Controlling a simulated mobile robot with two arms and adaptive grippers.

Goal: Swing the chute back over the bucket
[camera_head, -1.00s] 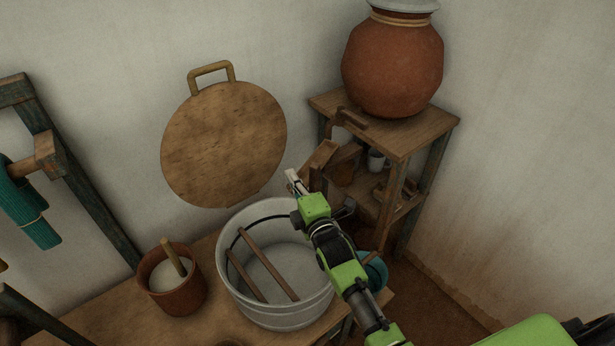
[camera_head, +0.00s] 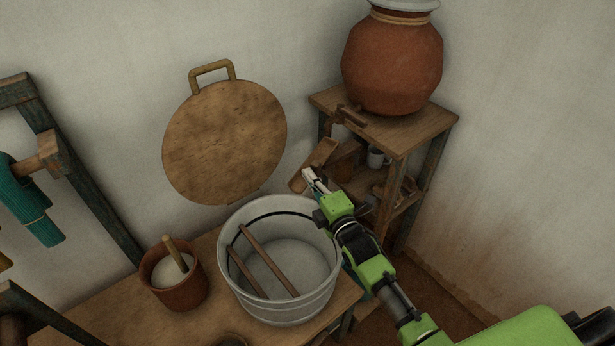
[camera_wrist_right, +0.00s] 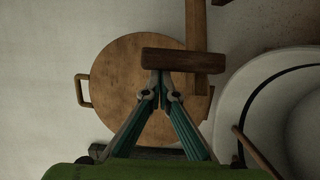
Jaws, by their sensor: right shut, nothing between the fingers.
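The wooden chute (camera_head: 314,166) is a narrow brown trough beside the shelf stand, behind my right gripper. Its near end hangs close to the bucket's back right rim. The pale metal bucket (camera_head: 229,274) stands open on the table, with two wooden sticks across it. My right gripper (camera_head: 309,177) is shut and empty at the chute's near end. In the right wrist view its fingertips (camera_wrist_right: 162,80) meet just below a dark wooden crosspiece (camera_wrist_right: 196,61) on a long wooden bar; I cannot tell whether they touch it. My left gripper is not in view.
A clay pot (camera_head: 392,62) stands on the wooden shelf stand (camera_head: 423,132) at the right. A round wooden board (camera_head: 225,140) is at the wall behind the bucket. A brown pot (camera_head: 180,291) with a stick stands left of the bucket. Bare floor shows at lower right.

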